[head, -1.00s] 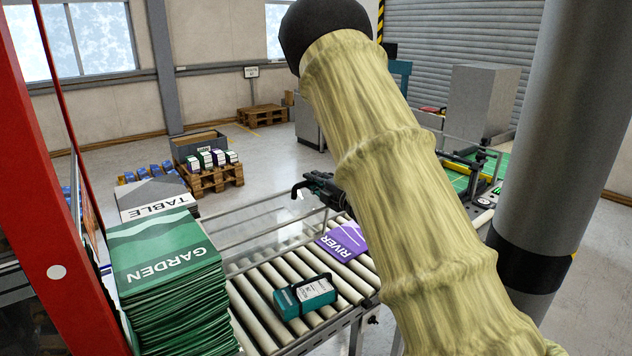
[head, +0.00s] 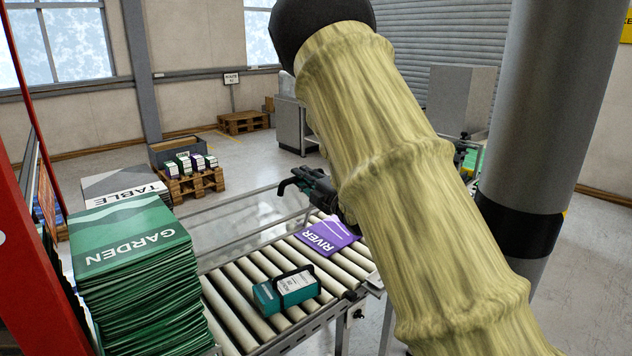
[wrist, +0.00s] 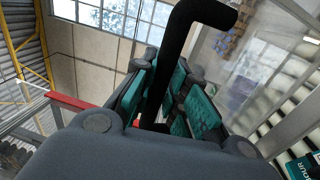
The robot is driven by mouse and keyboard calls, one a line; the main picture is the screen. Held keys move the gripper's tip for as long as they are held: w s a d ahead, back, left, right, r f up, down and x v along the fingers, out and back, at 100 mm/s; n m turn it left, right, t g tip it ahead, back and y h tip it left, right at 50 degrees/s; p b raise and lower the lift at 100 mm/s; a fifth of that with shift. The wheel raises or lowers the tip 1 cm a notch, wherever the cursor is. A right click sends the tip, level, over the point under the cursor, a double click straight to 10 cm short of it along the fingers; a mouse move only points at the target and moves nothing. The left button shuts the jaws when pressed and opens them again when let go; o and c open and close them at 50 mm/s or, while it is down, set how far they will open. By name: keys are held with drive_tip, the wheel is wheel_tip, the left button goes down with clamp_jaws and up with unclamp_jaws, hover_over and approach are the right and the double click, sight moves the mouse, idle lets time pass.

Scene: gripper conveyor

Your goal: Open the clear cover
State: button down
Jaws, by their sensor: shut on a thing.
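The clear cover (head: 235,232) is a see-through panel with thin metal frame bars, over the far part of the roller conveyor. I cannot tell its exact tilt. In the wrist view, its clear panel (wrist: 238,75) fills the right side. A bent black handle (wrist: 178,50) runs between the teal-padded fingers of my gripper (wrist: 172,95), which is shut on it. In the head view, my gripper (head: 308,182) is at the cover's right end, partly hidden behind my arm.
A teal packet with a black band (head: 286,291) and a purple RIVER packet (head: 327,237) lie on the conveyor rollers (head: 232,305). A tall green GARDEN stack (head: 135,240) stands at the left, by a red post (head: 18,260). Open floor lies beyond.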

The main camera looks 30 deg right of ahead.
idle(0.3)
drive_tip(key=c, duration=1.7)
unclamp_jaws()
drive_tip(key=shift+s+d+f, duration=0.1)
drive_tip(key=shift+s, duration=0.05)
drive_tip(key=v, duration=1.1)
drive_tip(key=shift+s+f, duration=0.15)
drive_tip(key=shift+s, duration=0.2)
